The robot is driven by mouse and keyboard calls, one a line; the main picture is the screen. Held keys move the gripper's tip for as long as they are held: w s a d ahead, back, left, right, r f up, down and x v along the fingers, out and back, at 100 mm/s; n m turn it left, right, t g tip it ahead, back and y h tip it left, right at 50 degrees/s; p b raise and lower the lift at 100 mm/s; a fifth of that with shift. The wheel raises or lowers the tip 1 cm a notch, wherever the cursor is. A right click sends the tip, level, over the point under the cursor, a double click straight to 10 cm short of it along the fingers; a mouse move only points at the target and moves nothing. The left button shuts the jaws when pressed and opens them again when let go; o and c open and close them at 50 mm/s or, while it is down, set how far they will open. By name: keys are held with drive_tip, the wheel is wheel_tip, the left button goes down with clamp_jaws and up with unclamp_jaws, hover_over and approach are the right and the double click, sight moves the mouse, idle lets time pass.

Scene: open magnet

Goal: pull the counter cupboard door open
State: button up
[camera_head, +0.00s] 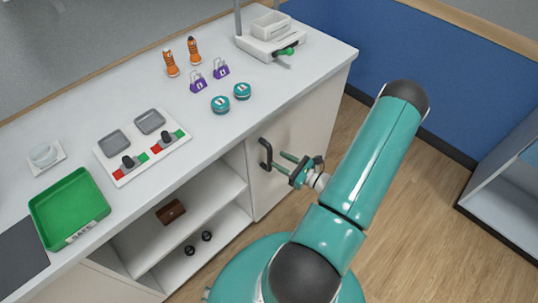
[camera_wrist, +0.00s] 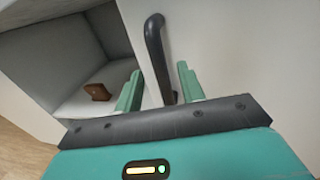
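The white counter cupboard door (camera_head: 290,150) is closed at the right end of the counter front. It also shows in the wrist view (camera_wrist: 245,55). Its dark curved handle (camera_head: 265,154) stands upright near the door's left edge. My gripper (camera_head: 275,161) is open in front of the door, with its teal fingers pointing at the handle. In the wrist view my gripper (camera_wrist: 160,85) has one finger on each side of the handle (camera_wrist: 157,55), with gaps visible. I cannot tell how deep the handle sits between the fingers.
Open shelves (camera_head: 195,205) left of the door hold a brown box (camera_head: 171,212) and dark small items. The counter top (camera_head: 180,100) carries a green tray (camera_head: 70,208), padlocks, teal tins and a scale. Wooden floor (camera_head: 420,200) is free on the right, before a grey shelf unit (camera_head: 505,190).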

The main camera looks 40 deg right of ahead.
sight(270, 155)
drive_tip(key=x, duration=0.5)
drive_tip(key=shift+w+a, duration=0.15)
drive_tip(key=shift+w, duration=0.1)
clamp_jaws()
